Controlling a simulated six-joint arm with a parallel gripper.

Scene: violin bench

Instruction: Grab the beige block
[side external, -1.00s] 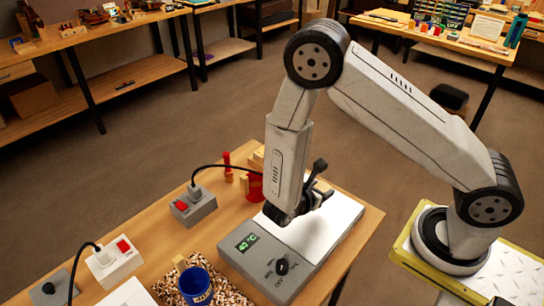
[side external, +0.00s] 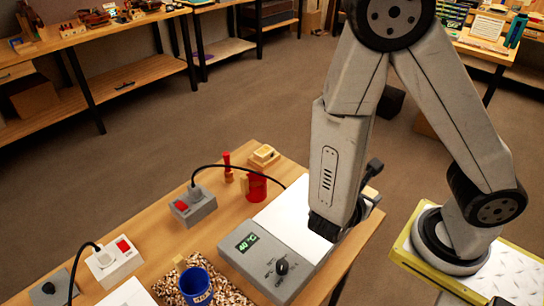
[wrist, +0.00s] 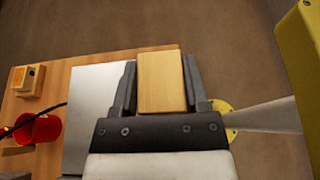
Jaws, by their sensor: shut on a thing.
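The beige block (wrist: 162,82) is between the two fingers of my gripper (wrist: 162,85) in the wrist view, with a finger against each side. My gripper is shut on it. In the side view my gripper (side external: 345,215) is above the right part of the hot plate, near the table's right edge. The block is hidden behind my arm there.
The hot plate (side external: 252,252) has a white top and a lit display. A red cup (side external: 256,188), a wooden box (side external: 264,156) and a grey switch box (side external: 194,206) stand to its left. A blue cup (side external: 196,288) stands among pellets at the front.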

